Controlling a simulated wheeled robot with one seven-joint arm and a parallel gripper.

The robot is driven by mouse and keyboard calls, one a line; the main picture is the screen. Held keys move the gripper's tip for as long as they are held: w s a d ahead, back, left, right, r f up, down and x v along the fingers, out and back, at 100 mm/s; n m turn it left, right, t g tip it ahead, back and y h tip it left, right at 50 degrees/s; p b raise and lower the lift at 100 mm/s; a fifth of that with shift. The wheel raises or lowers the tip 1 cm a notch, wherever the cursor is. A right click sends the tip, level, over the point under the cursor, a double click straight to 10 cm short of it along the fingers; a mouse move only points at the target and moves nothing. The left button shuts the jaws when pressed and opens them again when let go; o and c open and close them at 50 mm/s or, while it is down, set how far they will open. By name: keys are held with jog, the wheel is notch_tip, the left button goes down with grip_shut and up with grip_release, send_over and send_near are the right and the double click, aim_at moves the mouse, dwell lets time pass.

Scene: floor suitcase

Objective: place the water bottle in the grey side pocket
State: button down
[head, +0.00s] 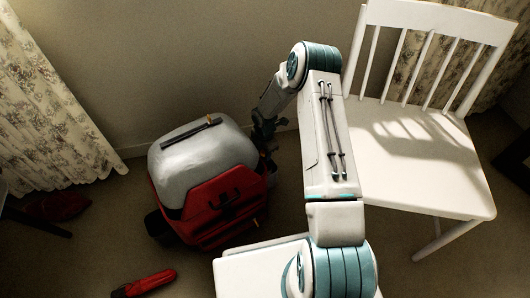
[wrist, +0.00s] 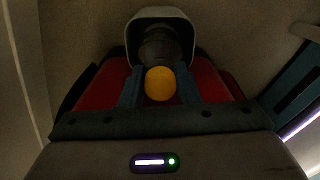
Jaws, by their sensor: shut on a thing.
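My gripper (head: 266,137) is low at the right side of the red and grey bag (head: 203,150) in the head view. In the wrist view my gripper (wrist: 160,92) is shut on the water bottle (wrist: 160,82), whose round yellow-orange end shows between the two blue-grey fingers. The grey side pocket (wrist: 160,13) shows as a pale grey rim just beyond the bottle. A dark rounded shape fills part of its opening; I cannot tell for sure whether it is the bottle's body inside the pocket. In the head view the bottle and pocket are hidden.
A white chair (head: 420,160) stands to the right of my arm. A red item (head: 145,283) lies on the floor in front of the bag, and another dark red one (head: 57,206) lies at the left. A wall and curtains (head: 50,110) are behind the bag.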

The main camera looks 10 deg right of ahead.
jog(key=c, duration=1.1)
grip_release()
jog(key=shift+f, duration=0.1)
jog(key=shift+o, duration=0.2)
jog(key=s+d+r+m+h+p, duration=0.1)
jog(key=s+r+m+p, duration=0.3)
jog(key=r, duration=1.3)
jog(key=s+r+m+h+p, duration=0.15)
jog(key=s+r+m, duration=0.5)
jog(key=r, duration=1.05)
jog(key=s+r+m, duration=0.3)
jog(key=s+m, duration=0.1)
jog(key=s, duration=0.2)
jog(key=s+r+m+y, duration=0.1)
jog(key=s+r+m, duration=0.2)
jog(key=s, duration=0.3)
jog(key=s+a+r+m+t+y, duration=0.1)
jog(key=s+r+m, duration=0.2)
jog(key=s+m, duration=0.2)
jog(key=shift+s+r, duration=0.35)
jog(key=shift+s, duration=0.65)
